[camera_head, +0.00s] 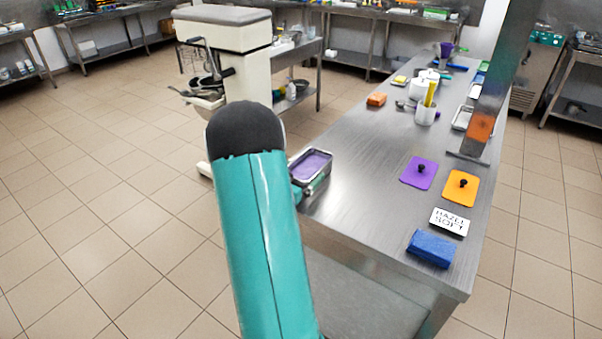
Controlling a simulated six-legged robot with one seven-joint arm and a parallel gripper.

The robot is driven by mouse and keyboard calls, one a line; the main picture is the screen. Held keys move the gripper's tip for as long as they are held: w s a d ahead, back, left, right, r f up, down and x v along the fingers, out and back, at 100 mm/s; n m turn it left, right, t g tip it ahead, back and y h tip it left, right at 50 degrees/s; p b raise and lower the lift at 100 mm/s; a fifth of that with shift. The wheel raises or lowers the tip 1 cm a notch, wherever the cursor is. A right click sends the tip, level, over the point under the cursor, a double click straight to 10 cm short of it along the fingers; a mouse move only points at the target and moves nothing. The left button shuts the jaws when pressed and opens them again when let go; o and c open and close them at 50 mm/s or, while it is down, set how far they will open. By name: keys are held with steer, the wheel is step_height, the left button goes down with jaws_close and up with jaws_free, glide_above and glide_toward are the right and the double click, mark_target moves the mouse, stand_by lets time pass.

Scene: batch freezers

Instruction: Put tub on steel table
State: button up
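The tub (298,174) is a small rectangular metal pan with purple content, just right of my teal arm. It shows at the left long edge of the steel table (362,178), mostly outside the tabletop outline, and looks held up and level. My gripper (317,184) is at the tub's near right side and appears shut on it. My arm hides most of the gripper and part of the tub, so the fingers are hard to make out.
The table carries a purple lid (413,179), an orange lid (459,194), a label card (449,222), a blue sponge (432,249) and an orange block (376,99). A steel post (493,100) rises at the right. The table's left middle is clear. A white machine (247,65) stands behind.

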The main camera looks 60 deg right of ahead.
steer(key=shift+r, duration=0.2)
steer(key=w+a, duration=0.1)
steer(key=a, duration=1.1)
steer(key=shift+w, duration=0.4)
